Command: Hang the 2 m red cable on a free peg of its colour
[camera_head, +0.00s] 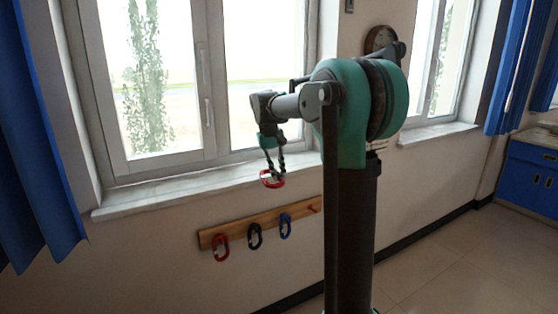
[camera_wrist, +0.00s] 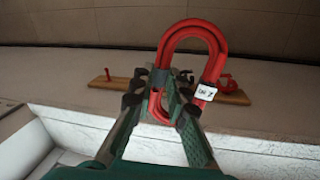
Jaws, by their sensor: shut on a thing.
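My gripper (camera_head: 271,157) is shut on a red cable coil (camera_head: 272,180) and holds it in the air near the window sill, above the rail. The wrist view shows the coil (camera_wrist: 217,62) as a loop between the fingers of my gripper (camera_wrist: 160,92). A white tag (camera_wrist: 205,92) is on it; I cannot read its lettering surely. A wooden peg rail (camera_head: 234,231) is on the wall below. Its bare red peg (camera_head: 313,208) is at the right end, and this peg also shows at the left in the wrist view (camera_wrist: 108,75).
A red coil (camera_head: 221,248), a black coil (camera_head: 255,237) and a blue coil (camera_head: 285,226) hang on the rail. The window sill (camera_head: 180,190) juts out above the rail. Blue curtains (camera_head: 35,150) hang at the left. The floor at the right is clear.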

